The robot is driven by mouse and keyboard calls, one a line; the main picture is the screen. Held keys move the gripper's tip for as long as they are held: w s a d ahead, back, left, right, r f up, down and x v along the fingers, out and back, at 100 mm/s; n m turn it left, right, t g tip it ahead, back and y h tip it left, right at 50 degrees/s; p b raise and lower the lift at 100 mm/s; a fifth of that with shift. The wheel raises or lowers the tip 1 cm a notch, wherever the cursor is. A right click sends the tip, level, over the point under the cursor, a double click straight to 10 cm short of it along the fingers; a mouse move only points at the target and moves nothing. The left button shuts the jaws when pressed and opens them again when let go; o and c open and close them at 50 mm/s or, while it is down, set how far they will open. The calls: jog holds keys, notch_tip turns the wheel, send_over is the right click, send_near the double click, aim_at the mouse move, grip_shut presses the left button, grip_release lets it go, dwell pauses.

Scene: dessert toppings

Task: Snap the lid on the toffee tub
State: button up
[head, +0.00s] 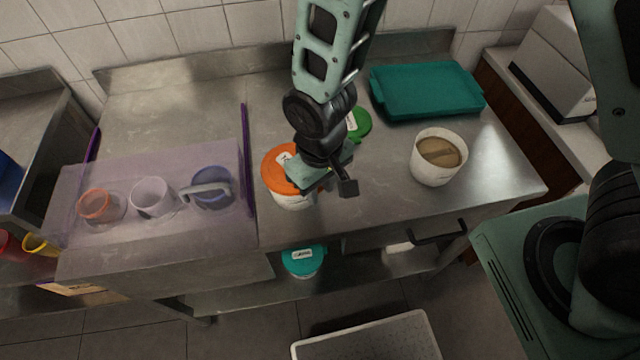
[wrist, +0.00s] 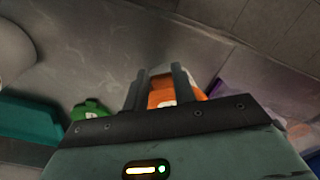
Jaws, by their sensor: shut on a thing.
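My gripper (head: 334,184) is over the front middle of the steel counter. In the wrist view its fingers (wrist: 160,86) stand on either side of an orange lid (wrist: 180,92) and are shut on it. In the head view the orange lid (head: 276,170) has a white label and is on or right above a white tub (head: 294,203); my gripper hides its right side, and I cannot tell if it is seated. An open white tub (head: 431,170) with brown contents stands upright to the right, with no lid on it. The labels are too small to read.
A green lid (head: 361,122) shows behind my arm. A teal tray (head: 425,93) lies at the back right. A clear purple-edged box (head: 150,165) with cups is at left. A teal-lidded tub (head: 303,260) is on the lower shelf. Counter between my gripper and the open tub is clear.

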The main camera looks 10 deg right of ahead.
jog(key=shift+f, duration=0.25)
dwell(0.3)
jog(key=o, duration=1.6)
notch_tip(320, 180, up, 6)
jog(key=p, duration=0.4)
jog(key=shift+p, duration=0.35)
